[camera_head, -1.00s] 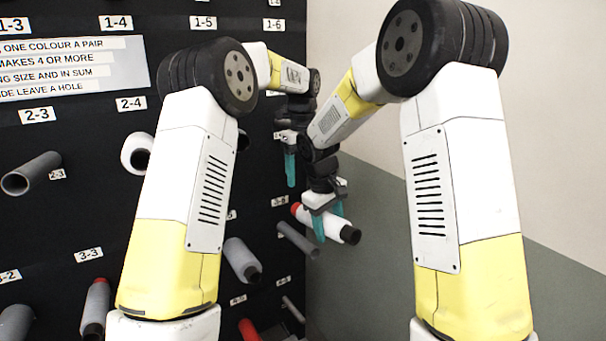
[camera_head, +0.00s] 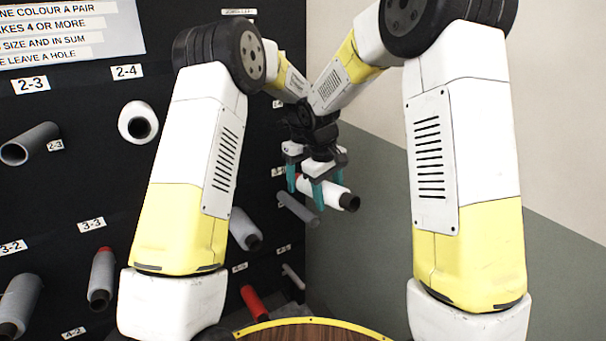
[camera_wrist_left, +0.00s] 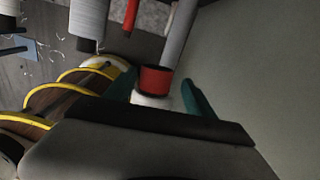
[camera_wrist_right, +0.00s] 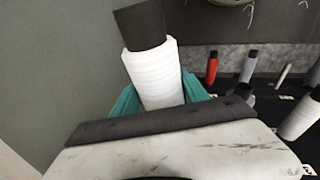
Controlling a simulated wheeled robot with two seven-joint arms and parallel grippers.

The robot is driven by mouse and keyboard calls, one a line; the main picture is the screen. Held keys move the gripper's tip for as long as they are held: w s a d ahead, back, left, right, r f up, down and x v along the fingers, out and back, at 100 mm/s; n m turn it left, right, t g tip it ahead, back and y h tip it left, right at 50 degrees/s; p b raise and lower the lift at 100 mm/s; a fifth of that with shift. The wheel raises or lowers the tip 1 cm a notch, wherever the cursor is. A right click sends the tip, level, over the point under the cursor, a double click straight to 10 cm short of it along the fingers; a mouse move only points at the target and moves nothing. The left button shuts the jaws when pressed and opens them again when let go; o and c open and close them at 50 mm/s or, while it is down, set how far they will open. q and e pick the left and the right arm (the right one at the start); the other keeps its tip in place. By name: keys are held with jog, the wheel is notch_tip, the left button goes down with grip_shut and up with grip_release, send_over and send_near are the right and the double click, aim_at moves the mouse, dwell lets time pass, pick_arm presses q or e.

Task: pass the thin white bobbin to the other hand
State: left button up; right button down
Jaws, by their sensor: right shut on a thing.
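The white bobbin (camera_head: 333,193) has a dark end tip at lower right in the head view. My right gripper (camera_head: 327,186) is shut on it around its middle. In the right wrist view the white bobbin (camera_wrist_right: 155,78) stands between the teal fingers, dark end away from the palm. My left gripper (camera_head: 292,179) is at the bobbin's other end, close beside the right gripper. In the left wrist view the bobbin's red end (camera_wrist_left: 155,80) lies between the open teal fingers of the left gripper (camera_wrist_left: 160,95). Whether they touch it cannot be told.
A black rack wall (camera_head: 80,190) with numbered labels carries several bobbins, including a white one (camera_head: 138,122), a grey one (camera_head: 28,145) and a red one (camera_head: 253,302). A round wooden surface with a yellow rim (camera_head: 310,321) is at the bottom.

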pick_arm(q)
jog(key=shift+d, duration=0.15)
grip_shut()
pick_arm(e)
jog(key=shift+a, duration=0.1)
jog(key=c, duration=0.6)
grip_release()
jog(key=shift+o, duration=0.5)
